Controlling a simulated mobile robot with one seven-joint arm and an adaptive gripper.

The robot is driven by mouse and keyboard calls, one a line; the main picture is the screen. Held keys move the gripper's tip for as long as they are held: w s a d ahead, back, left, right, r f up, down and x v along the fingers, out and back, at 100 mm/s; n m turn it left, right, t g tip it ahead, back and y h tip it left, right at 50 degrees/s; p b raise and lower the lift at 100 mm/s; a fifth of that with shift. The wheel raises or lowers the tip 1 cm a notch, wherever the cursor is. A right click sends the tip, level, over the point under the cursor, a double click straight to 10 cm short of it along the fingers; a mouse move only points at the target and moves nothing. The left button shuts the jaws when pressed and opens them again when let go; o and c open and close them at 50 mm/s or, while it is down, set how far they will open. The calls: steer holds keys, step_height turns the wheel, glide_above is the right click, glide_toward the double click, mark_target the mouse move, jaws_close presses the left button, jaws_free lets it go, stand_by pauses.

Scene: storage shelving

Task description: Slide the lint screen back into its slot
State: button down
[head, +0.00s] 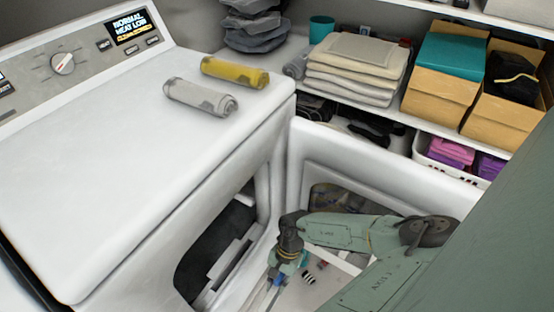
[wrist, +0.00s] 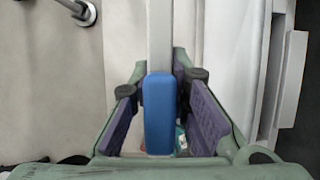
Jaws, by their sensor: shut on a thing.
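The lint screen shows in the wrist view as a pale grey bar (wrist: 159,35) with a blue handle (wrist: 158,112) at its near end. My gripper (wrist: 162,105) is shut on the blue handle, which sits between the two purple-padded fingers. The bar points away from the gripper. In the head view my gripper (head: 280,272) is low in front of the white dryer (head: 130,160), beside its open door (head: 375,165). The dryer's dark opening (head: 210,255) has a pale stepped piece (head: 228,268) at its lip. I cannot make out the slot clearly.
A yellow roll (head: 235,73) and a grey roll (head: 200,97) lie on the dryer top. The open door stands close to my arm. Behind it are shelves with folded towels (head: 355,65), cardboard boxes (head: 445,80) and a white basket (head: 450,170).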

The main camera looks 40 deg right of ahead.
steer(key=w+a+f+b, duration=0.1)
steer(key=w+a+b, duration=0.2)
steer(key=w, duration=0.6)
steer(key=w+a+f+b, duration=0.2)
steer(key=w+a+b, duration=0.1)
steer(key=w, duration=0.6)
steer(key=shift+w+a, duration=0.15)
steer(key=shift+a, duration=0.25)
stand_by(0.5)
steer(key=shift+f, duration=0.15)
stand_by(0.3)
steer(key=shift+f+b, duration=1.8)
steer(key=shift+f, duration=0.1)
steer(key=c, duration=1.4)
jaws_free()
steer(key=shift+c, duration=0.2)
steer(key=v, duration=0.7)
steer(key=shift+r, duration=0.25)
